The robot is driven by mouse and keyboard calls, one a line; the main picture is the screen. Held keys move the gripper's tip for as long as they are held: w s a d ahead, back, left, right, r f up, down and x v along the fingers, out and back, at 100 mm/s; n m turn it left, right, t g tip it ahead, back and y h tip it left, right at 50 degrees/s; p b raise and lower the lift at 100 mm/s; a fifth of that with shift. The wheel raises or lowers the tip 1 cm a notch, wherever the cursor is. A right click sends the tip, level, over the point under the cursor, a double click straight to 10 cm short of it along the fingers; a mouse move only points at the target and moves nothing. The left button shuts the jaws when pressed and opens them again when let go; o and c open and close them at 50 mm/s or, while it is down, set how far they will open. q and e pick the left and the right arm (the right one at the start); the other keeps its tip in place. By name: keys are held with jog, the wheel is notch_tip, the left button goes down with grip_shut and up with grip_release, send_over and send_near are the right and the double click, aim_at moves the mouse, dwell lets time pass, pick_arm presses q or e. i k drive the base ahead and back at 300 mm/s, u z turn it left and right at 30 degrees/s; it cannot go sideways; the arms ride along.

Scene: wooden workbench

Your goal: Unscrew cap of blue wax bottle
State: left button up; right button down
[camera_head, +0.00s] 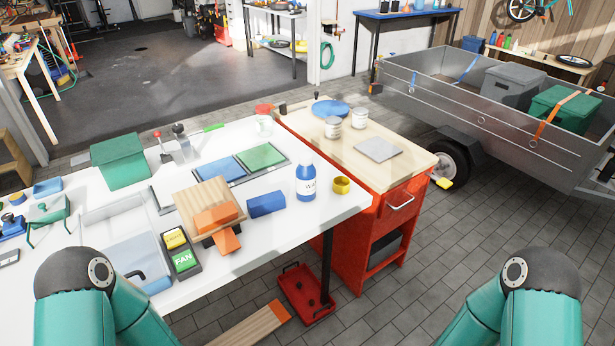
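The blue wax bottle (306,183) stands upright on the white table near its right edge. My two teal arms show only at the bottom left and bottom right corners. Neither gripper is in the frame, so nothing shows of what they hold. No arm is touching the bottle.
A yellow cup (342,185) stands just right of the bottle, and a blue block (266,204) lies to its left. A wooden stand (187,204) with orange blocks is further left. A red cabinet (366,225) with a wooden top adjoins the white table (268,247).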

aim_at(306, 175)
jog(key=z, duration=0.05)
jog(key=i, duration=0.85)
jog(key=u, duration=0.2)
jog(key=k, duration=0.8)
jog(key=z, duration=0.3)
jog(key=i, duration=0.9)
jog(key=u, duration=1.6)
